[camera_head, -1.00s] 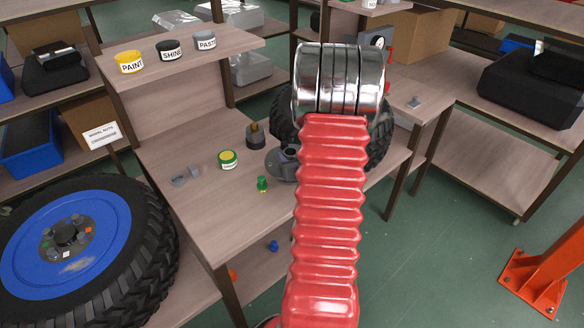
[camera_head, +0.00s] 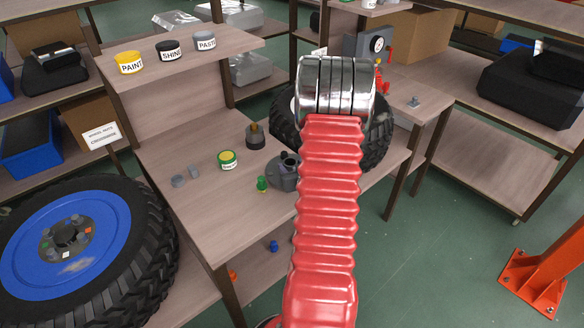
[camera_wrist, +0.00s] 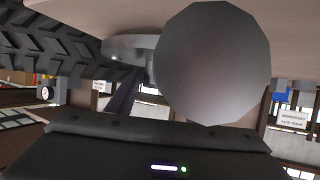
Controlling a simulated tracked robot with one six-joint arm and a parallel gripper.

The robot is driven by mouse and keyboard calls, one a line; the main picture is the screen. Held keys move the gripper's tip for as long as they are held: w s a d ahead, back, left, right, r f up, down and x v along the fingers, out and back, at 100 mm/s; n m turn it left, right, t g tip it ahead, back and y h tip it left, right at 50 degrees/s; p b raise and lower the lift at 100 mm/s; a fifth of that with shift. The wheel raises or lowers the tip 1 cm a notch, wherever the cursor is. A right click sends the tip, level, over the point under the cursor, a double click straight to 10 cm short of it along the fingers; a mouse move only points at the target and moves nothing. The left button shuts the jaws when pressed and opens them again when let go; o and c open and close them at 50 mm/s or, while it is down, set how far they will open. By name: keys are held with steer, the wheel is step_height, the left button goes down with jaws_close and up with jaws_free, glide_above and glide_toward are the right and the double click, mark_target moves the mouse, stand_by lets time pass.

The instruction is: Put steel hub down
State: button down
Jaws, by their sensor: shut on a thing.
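The steel hub (camera_head: 282,178), a grey flanged part with a short neck, is at the right side of the workbench (camera_head: 185,215), partly hidden behind my red arm. I cannot tell whether its flange touches the top. My gripper's tips are hidden behind the arm in the head view. In the wrist view the black body of my gripper (camera_wrist: 145,145) fills the bottom edge. A large dark grey round face (camera_wrist: 212,62) is close in front of it and hides much of the jaws. My gripper is shut on the hub.
A green-and-yellow can (camera_head: 228,160), a dark cylinder with a brass post (camera_head: 255,137), a small green piece (camera_head: 262,184) and small grey pieces (camera_head: 178,181) stand around the hub. A black tyre (camera_head: 374,140) is behind my arm. The bench's front left is clear.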

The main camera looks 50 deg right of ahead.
stand_by(0.4)
steer(key=c, duration=0.9)
jaws_free()
steer(key=shift+f, duration=0.15)
steer(key=v, duration=1.2)
